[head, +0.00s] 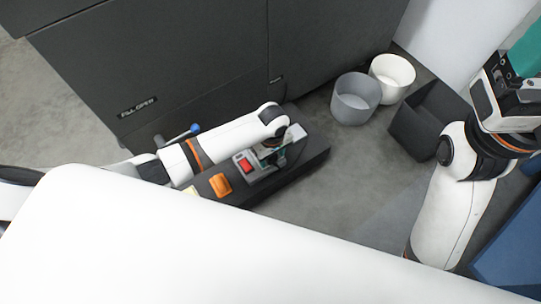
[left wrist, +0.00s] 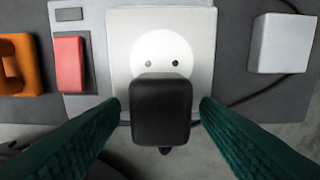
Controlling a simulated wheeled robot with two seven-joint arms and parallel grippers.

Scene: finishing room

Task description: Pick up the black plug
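The black plug (left wrist: 161,110) shows in the left wrist view in front of the lower part of a white socket plate (left wrist: 118,40). Two socket holes show just above it; whether the plug touches the plate, I cannot tell. My left gripper (left wrist: 161,108) is open, with one green finger on each side of the plug and a narrow gap at both sides. In the head view my left gripper (head: 268,154) is over the grey socket unit and hides the plug. My right gripper (head: 522,68) is raised at the upper right, away from the plug; its fingertips are cut off or unclear.
A red switch (left wrist: 70,64), an orange part (left wrist: 18,64) and a white block (left wrist: 282,43) with a dark cable lie near the socket. The dark bench (head: 312,152) stands before a dark cabinet (head: 190,55). Grey (head: 355,100) and white (head: 393,75) bins stand right.

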